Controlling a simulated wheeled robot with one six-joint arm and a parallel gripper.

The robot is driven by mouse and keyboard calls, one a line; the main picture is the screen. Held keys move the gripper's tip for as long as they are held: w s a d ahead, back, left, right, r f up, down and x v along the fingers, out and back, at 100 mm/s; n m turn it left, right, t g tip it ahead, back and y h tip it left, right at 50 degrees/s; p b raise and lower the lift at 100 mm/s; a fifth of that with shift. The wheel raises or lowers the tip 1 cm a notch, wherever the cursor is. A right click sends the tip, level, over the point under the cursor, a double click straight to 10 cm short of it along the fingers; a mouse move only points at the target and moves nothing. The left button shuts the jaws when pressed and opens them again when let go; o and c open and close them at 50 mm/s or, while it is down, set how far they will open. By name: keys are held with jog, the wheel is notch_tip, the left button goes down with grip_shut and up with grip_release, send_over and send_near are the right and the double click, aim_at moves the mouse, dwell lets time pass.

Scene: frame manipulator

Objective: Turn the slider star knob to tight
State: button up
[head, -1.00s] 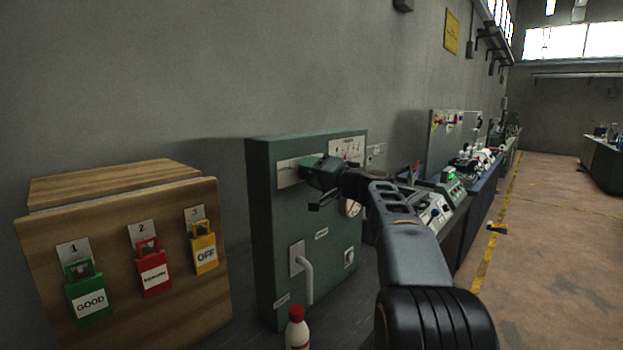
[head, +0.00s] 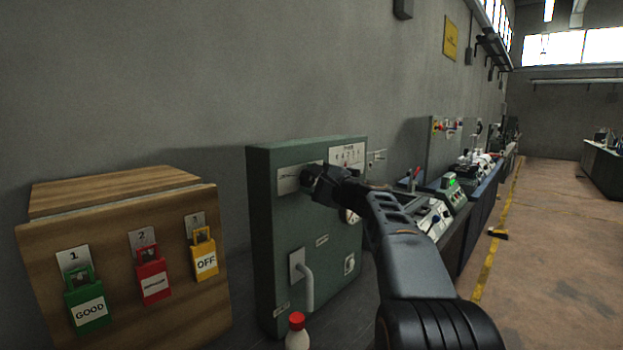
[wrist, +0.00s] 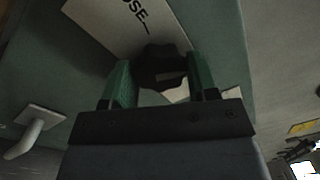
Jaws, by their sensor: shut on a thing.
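The dark star knob (wrist: 162,66) is on the front of the green cabinet, over a white label plate (wrist: 118,22) on which the letters "OSE" can be read in the wrist view. My gripper (wrist: 160,82) has its two green fingers on either side of the knob and is shut on it. In the head view my gripper (head: 322,184) is at the upper part of the green cabinet (head: 262,210), in front of the label plate (head: 288,180), and it hides the knob there. The knob's pointing direction cannot be told.
A grey pipe handle (head: 305,280) sticks out low on the cabinet, with a red-capped bottle (head: 297,335) in front. A wooden box (head: 120,235) with green, red and yellow padlocks stands at left. Benches with equipment (head: 445,195) run along the wall at right.

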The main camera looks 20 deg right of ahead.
jog(key=m+p, duration=0.1)
jog(key=m, duration=0.2)
jog(key=m+p, duration=0.1)
jog(key=m, duration=0.2)
jog(key=shift+r+h, duration=0.2)
jog(key=shift+h, duration=0.1)
jog(key=m+p, duration=0.2)
jog(key=m, duration=0.1)
jog(key=shift+f+m+p, duration=0.1)
jog(key=shift+m+p, duration=0.6)
jog(key=shift+m, duration=0.2)
jog(key=shift+f+m, duration=0.1)
jog(key=shift+m, duration=0.2)
jog(key=o, duration=0.9)
jog(key=b+v, duration=0.3)
jog(key=v, duration=1.1)
jog(key=shift+a, duration=0.25)
